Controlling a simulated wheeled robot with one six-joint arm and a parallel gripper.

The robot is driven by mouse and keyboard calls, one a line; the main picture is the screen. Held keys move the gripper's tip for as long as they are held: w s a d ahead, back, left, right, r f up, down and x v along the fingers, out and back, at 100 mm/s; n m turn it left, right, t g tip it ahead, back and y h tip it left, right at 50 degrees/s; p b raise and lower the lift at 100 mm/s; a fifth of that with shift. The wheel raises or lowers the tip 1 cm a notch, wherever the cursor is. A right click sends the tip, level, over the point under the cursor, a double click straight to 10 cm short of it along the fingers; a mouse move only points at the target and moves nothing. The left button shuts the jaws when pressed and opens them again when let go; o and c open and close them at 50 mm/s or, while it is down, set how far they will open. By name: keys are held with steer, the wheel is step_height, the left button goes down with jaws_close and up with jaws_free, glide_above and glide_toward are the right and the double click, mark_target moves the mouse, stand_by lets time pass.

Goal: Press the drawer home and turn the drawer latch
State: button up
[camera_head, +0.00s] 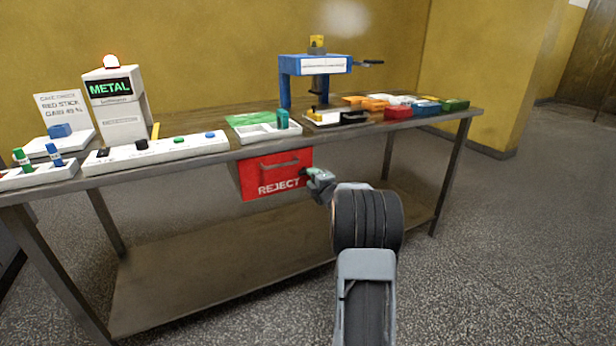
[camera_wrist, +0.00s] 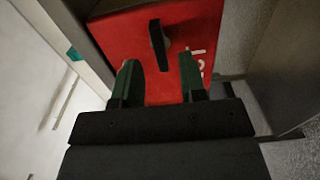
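My gripper (camera_head: 311,175) is at the drawer front's right end. In the wrist view the red front (camera_wrist: 107,42) fills the middle, with the dark drawer latch (camera_wrist: 157,38) standing lengthwise on it. My gripper (camera_wrist: 159,62) is open, its green fingers apart on either side of the latch's near end. I see no clear contact. In the head view my gripper mostly hides the latch.
The table edge (camera_head: 215,157) runs just above the drawer. A white tray (camera_head: 268,133) and a blue press (camera_head: 314,66) stand above it. A METAL detector box (camera_head: 115,103) is at left. A lower shelf (camera_head: 210,262) lies beneath. The floor to the right is clear.

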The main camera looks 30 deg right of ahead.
steer(key=shift+w+d, duration=0.15)
steer(key=shift+w, duration=0.8)
steer(key=shift+w+d, duration=0.1)
steer(key=shift+w, duration=0.8)
steer(key=shift+c, duration=0.3)
steer(key=c, duration=0.6)
